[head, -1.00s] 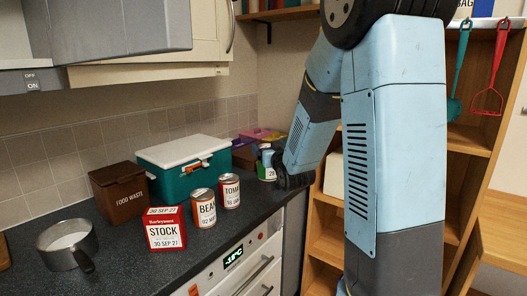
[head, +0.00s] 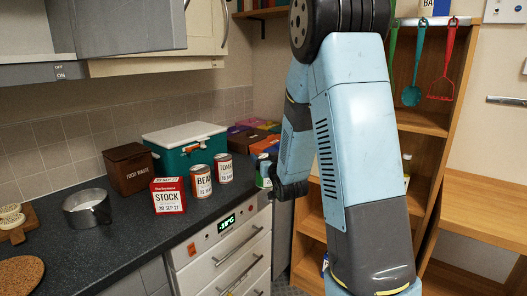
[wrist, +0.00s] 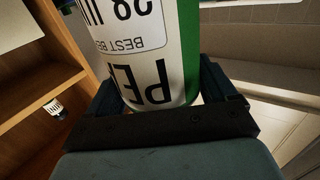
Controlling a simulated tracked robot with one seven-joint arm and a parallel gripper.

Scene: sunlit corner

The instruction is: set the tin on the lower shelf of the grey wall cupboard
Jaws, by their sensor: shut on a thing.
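The tin held by my gripper (wrist: 162,100) has a white and green label with "PE" showing upside down in the wrist view (wrist: 145,45). The jaws are around its sides. In the head view the tin (head: 263,168) shows partly behind my dark gripper (head: 276,184), by the right end of the dark counter. Whether it clears the counter top I cannot tell. The grey wall cupboard (head: 130,24) is at the upper left in the head view, its grey front over the counter. A pale interior shows at the far left edge; its shelves are mostly out of frame.
On the counter (head: 120,235) stand a bean tin (head: 201,182), a tomato tin (head: 223,168), a stock box (head: 168,196), a food waste bin (head: 128,170), a teal cool box (head: 185,150) and a metal pan (head: 88,208). A wooden shelf unit (head: 425,125) is at right.

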